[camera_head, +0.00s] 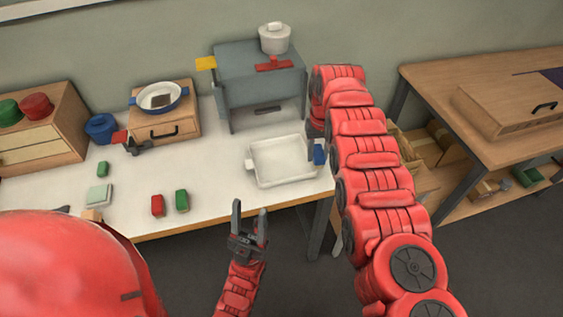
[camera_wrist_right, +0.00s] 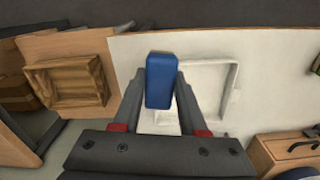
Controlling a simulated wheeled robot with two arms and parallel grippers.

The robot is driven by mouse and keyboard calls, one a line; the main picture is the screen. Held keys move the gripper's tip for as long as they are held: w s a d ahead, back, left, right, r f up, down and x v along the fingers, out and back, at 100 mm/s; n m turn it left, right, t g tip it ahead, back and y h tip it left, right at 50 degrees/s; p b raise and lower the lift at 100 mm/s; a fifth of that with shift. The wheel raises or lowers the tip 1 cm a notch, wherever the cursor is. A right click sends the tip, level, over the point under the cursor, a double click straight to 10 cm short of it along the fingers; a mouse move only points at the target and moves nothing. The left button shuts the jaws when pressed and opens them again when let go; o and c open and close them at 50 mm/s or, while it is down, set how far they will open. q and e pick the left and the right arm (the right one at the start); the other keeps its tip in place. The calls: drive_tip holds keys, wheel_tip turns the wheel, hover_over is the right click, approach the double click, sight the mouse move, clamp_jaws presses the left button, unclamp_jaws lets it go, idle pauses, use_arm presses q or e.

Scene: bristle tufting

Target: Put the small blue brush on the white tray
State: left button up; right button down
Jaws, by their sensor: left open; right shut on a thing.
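The white tray (camera_head: 283,176) lies near the right end of the white table. It also shows in the right wrist view, where its rim (camera_wrist_right: 233,90) is partly hidden behind my gripper. The small blue brush (camera_wrist_right: 160,82) is held between the fingers of my right gripper (camera_wrist_right: 161,90), in front of the tray's edge in that view. In the head view the blue brush (camera_head: 319,154) shows at the tray's right edge; the right arm hides most of that gripper. My left gripper (camera_head: 249,212) is open and empty, in front of the table's front edge.
A red block (camera_head: 157,205) and a green block (camera_head: 182,200) lie left of the tray. A grey stand (camera_head: 255,85) with a white pot (camera_head: 274,38) is behind it. A wooden table (camera_head: 490,90) stands at the right.

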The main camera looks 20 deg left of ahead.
drive_tip(key=shift+s+a+f, duration=0.15)
drive_tip(key=shift+a+f, duration=0.1)
drive_tip(key=shift+a, duration=0.05)
